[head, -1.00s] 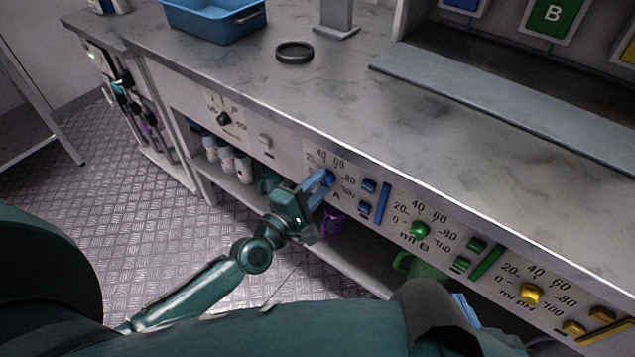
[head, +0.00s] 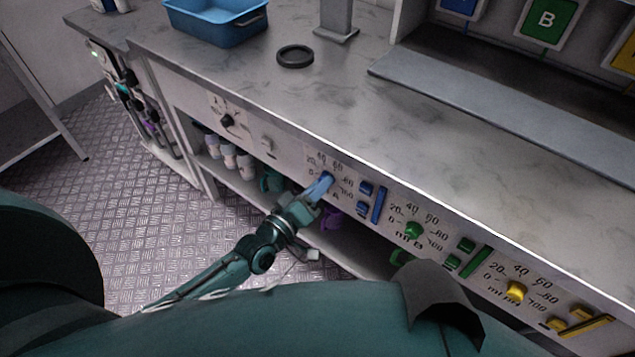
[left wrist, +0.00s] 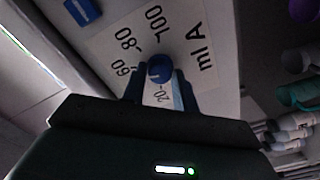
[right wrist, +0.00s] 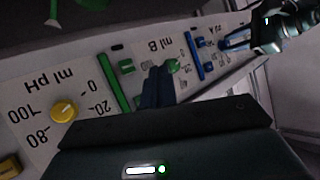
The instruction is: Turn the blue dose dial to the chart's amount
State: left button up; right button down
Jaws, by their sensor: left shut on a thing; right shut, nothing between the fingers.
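The blue dial (head: 327,177) sits on the front panel of the bench, in the scale marked "ml A" that runs to 100. My left gripper (head: 319,188) is shut on it. In the left wrist view the round blue dial (left wrist: 159,68) shows between the fingertips (left wrist: 157,88), with 60, 80 and 100 readable around it. The fingers cover part of the scale, and I cannot tell where the dial points. My right gripper (right wrist: 158,88) is shut and empty, in front of the panel near the green dial (right wrist: 173,66). No chart with amounts is readable.
The green dial (head: 414,230) and yellow dial (head: 517,290) follow to the right, with coloured buttons and bars between. A shelf below holds white bottles (head: 230,157). On the bench stand a blue tub (head: 225,35) and a black ring (head: 295,56). Cards including a green "B" (head: 545,20) hang behind.

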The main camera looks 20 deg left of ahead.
pick_arm(q)
jog(key=shift+m+p, duration=1.6)
jog(key=shift+m, duration=3.5)
pick_arm(e)
jog(key=shift+d+r+n, duration=0.1)
jog(key=shift+r+n, duration=0.3)
jog(key=shift+r, duration=0.45)
pick_arm(q)
jog(key=o, duration=1)
jog(key=shift+c, duration=0.2)
jog(key=v, duration=1.3)
pick_arm(e)
jog(key=shift+r, duration=0.1)
